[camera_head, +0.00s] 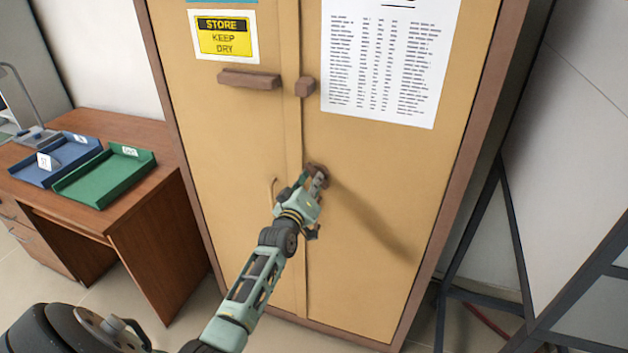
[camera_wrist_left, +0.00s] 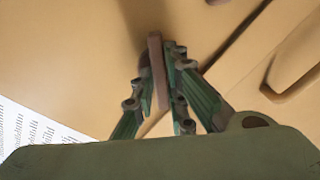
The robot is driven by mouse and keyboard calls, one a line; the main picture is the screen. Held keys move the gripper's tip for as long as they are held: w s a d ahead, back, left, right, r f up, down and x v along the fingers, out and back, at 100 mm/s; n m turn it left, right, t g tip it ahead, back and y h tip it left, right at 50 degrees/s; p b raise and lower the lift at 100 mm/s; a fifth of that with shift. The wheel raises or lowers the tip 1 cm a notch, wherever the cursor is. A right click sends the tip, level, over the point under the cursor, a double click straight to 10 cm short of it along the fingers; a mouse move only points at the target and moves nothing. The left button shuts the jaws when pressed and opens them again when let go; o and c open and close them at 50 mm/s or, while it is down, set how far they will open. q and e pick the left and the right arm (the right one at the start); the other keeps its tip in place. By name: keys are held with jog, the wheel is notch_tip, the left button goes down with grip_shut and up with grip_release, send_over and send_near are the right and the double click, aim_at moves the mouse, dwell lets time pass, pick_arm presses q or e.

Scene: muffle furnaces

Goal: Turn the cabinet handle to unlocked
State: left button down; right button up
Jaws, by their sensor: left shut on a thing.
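The tan cabinet (camera_head: 235,140) with a brown frame stands in the middle of the head view, doors shut. Its small brown handle (camera_head: 316,168) sits on the right door near the centre seam, mostly covered by my gripper. My left gripper (camera_head: 316,182) reaches the handle from below and is shut on it. In the left wrist view, the handle (camera_wrist_left: 155,50) is a narrow brown bar between the two green fingers of the left gripper (camera_wrist_left: 159,75). The handle's exact turn angle is hard to tell. My right gripper is not in view.
A brown bar (camera_head: 249,80) and a small block (camera_head: 305,87) sit higher on the doors. A wooden desk (camera_head: 160,225) with blue (camera_head: 50,172) and green trays (camera_head: 90,195) stands left. A dark metal frame (camera_head: 515,240) stands right. Floor shows between desk and cabinet.

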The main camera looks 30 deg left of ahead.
pick_arm(q)
jog(key=shift+m+p, duration=0.4)
jog(key=shift+m, duration=3.8)
jog(key=c, duration=1.8)
grip_release()
jog(key=shift+o, duration=0.2)
jog(key=v, duration=1.2)
jog(key=shift+f, duration=0.1)
